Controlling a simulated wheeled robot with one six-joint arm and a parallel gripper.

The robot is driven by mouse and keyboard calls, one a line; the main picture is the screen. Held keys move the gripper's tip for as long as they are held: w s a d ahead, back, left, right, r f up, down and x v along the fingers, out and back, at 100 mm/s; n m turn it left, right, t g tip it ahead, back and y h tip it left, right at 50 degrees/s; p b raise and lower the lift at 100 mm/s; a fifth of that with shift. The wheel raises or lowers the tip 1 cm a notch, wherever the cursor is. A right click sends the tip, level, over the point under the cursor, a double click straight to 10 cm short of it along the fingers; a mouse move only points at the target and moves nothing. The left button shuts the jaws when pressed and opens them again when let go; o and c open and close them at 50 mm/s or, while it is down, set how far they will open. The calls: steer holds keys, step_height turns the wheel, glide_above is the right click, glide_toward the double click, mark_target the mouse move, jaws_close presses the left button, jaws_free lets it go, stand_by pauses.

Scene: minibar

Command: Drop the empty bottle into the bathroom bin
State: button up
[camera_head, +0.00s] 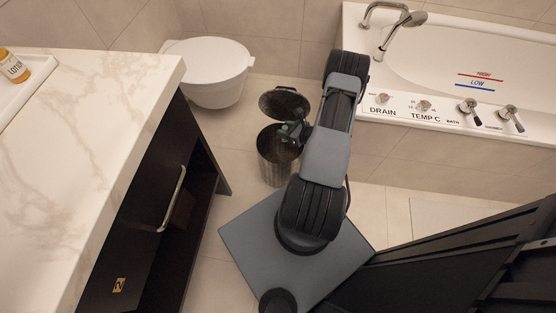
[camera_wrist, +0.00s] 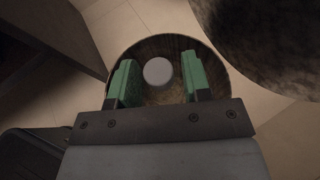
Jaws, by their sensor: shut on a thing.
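The bathroom bin (camera_head: 276,176) is a grey metal cylinder on the floor between toilet and bathtub. Its dark lid (camera_head: 285,103) stands open, and it also fills the upper right of the wrist view (camera_wrist: 270,40). My gripper (camera_head: 292,133) is over the bin's mouth; its green fingers (camera_wrist: 158,80) point down into the opening. Between them is a pale grey round end (camera_wrist: 158,71), which I take as the bottle's top. The rest of the bottle is hidden, and its clear outline does not show in the head view. The bin's inner wall (camera_wrist: 165,44) surrounds the fingers.
A white toilet (camera_head: 212,70) stands behind and left of the bin. The bathtub (camera_head: 450,105) is to the right. A marble counter (camera_head: 110,130) with a dark cabinet is at left, holding a lotion bottle (camera_head: 13,66) on a tray. Tiled floor is clear around the bin.

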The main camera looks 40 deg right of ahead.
steer(key=shift+f+b, duration=1.55)
steer(key=shift+f, duration=0.95)
steer(key=o, duration=1)
steer(key=shift+r, duration=0.1)
steer(key=p+v, duration=0.3)
steer(key=v, duration=1)
steer(key=shift+s+r+p, duration=0.15)
steer(key=shift+s+p, duration=0.15)
steer(key=shift+s, duration=0.1)
